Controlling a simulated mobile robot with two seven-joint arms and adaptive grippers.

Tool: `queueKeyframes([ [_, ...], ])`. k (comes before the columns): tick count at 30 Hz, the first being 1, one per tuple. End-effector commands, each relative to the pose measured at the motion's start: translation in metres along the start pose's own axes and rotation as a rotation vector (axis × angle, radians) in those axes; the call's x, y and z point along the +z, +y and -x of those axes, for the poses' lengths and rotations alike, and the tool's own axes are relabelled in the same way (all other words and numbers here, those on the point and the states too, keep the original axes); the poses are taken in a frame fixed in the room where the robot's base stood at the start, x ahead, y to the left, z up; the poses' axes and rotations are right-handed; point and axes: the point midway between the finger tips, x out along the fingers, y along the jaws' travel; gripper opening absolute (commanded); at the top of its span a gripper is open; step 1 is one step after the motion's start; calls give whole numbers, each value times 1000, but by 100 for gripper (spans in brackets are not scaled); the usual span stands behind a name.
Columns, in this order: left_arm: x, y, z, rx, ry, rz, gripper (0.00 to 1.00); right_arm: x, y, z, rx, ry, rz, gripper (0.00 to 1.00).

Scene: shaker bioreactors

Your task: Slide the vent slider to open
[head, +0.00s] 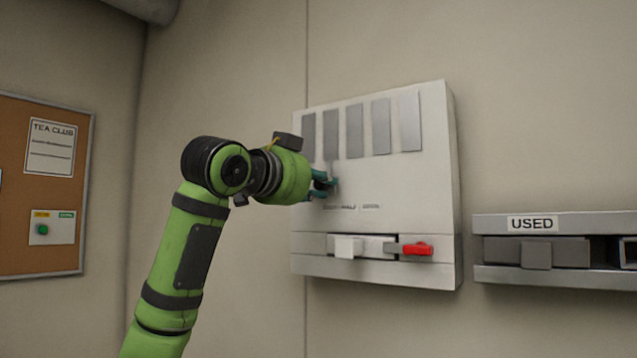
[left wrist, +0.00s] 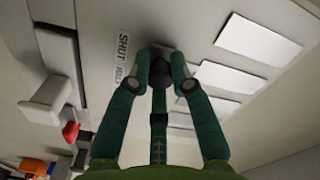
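The vent slider (left wrist: 160,74) shows in the left wrist view as a dark rounded knob on the pale wall panel (head: 420,190). Printed labels, SHUT and what looks like HALF, lie just left of it. My left gripper (head: 327,184) is at the panel face, below the grey vent slats (head: 355,131). In the left wrist view its teal fingers (left wrist: 160,70) bend inward, with their tips on either side of the knob. Whether they press on it cannot be told. The head view hides most of the knob behind the fingers. My right gripper is out of view.
Low on the panel are a white block handle (head: 348,247) and a red lever (head: 417,249). A shelf unit labelled USED (head: 532,223) is on the wall at right. A cork notice board (head: 20,150) hangs at left. The wall between board and panel is bare.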

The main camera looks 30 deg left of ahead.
Motion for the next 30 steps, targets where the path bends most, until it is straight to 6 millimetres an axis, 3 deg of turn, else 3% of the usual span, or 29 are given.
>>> queueKeyframes([
  [4,-12,7,0,-3,11,-3,0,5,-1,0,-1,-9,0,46],
  [14,-60,54,1,-5,14,-3,0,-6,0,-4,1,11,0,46],
  [25,-65,58,2,-6,14,0,0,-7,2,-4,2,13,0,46],
  [26,-65,58,2,-7,14,0,30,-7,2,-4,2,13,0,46],
  [27,-65,58,2,-7,14,0,46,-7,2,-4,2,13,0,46],
  [30,-64,58,1,-5,12,-1,46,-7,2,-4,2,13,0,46],
])
